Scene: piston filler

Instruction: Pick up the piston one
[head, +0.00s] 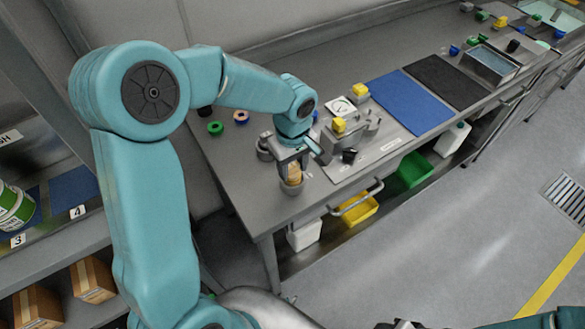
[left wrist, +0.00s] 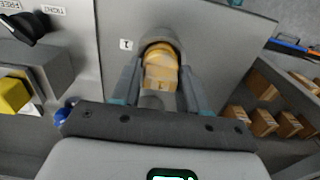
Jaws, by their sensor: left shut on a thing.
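The piston (head: 294,175) is a tan-orange cylinder in a grey round holder (head: 292,188) near the front left of the bench. It also shows in the left wrist view (left wrist: 159,68), with the holder's grey rim (left wrist: 160,43) curving around its far side and a label "1" beside it. My left gripper (head: 291,171) points down over the holder and is shut on the piston, one finger on each side. The piston's lower end is hidden. Part of my right arm (head: 540,319) shows at the bottom right edge; its gripper's jaws cannot be made out.
The grey filler machine (head: 343,140) with yellow knobs stands just right of my left gripper. Green (head: 215,128) and tan (head: 241,117) rings lie behind it. A blue mat (head: 410,103) and a black mat (head: 447,80) lie farther right. A handle (head: 357,197) sticks out at the front edge.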

